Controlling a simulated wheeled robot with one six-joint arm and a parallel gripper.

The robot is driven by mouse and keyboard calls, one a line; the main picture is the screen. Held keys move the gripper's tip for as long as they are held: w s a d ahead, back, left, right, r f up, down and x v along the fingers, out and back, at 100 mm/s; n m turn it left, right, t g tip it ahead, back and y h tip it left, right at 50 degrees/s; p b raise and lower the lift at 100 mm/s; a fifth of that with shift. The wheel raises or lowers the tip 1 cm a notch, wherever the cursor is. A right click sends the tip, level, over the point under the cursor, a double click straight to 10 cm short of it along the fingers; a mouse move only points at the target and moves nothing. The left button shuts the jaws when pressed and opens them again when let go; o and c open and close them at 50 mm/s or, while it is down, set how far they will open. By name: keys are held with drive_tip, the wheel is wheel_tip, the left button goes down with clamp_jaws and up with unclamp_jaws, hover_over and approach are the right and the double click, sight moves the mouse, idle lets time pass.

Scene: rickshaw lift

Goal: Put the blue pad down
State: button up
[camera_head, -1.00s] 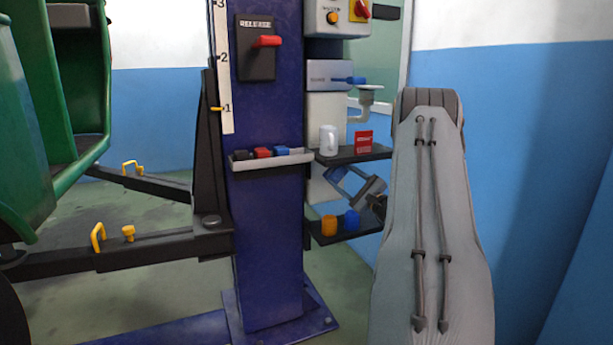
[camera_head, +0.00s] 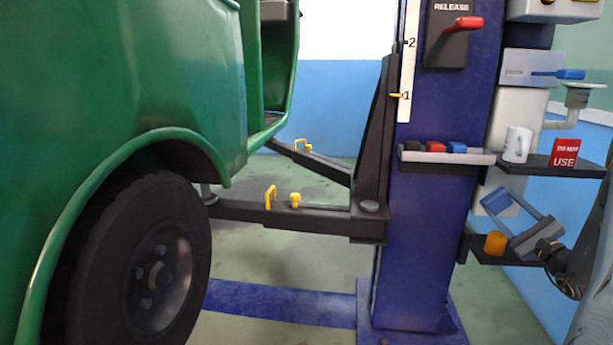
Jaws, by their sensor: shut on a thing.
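My gripper (camera_head: 496,199) is at the right, in front of the shelves beside the blue post. It is shut on a small blue pad (camera_head: 498,202), which shows between its fingers. The pad is held above the lower shelf (camera_head: 480,254), clear of the orange pad (camera_head: 495,243) standing there. My gripper's body covers part of the lower shelf to the right. Another blue block (camera_head: 457,147) lies in the narrow tray (camera_head: 440,158) on the post, beside a red and a dark one.
A white mug (camera_head: 516,144) and a red box (camera_head: 565,152) stand on the upper shelf (camera_head: 580,170). The blue lift post (camera_head: 430,240) stands left of the shelves. A black lift arm (camera_head: 300,215) reaches under the green vehicle (camera_head: 130,90). Floor is clear before the post.

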drive_tip(key=s+a+f+n+g+y, duration=0.15)
drive_tip(key=a+f+y, duration=0.5)
drive_tip(key=a, duration=0.75)
drive_tip(key=s+a+f+n+g+y, duration=0.25)
drive_tip(key=s+a, duration=0.35)
drive_tip(key=a, duration=0.4)
drive_tip(key=s+a+f+n+g+y, duration=0.25)
drive_tip(key=s+a, duration=0.35)
drive_tip(key=a, duration=0.5)
drive_tip(key=s+a+f+n+g+y, duration=0.25)
drive_tip(key=s+a, duration=0.35)
drive_tip(key=a, duration=0.4)
wheel_tip(320, 180, up, 18)
drive_tip(key=p, duration=2.6)
drive_tip(key=shift+y+p, duration=0.3)
drive_tip(key=shift+p, duration=0.05)
drive_tip(key=shift+s+r, duration=0.1)
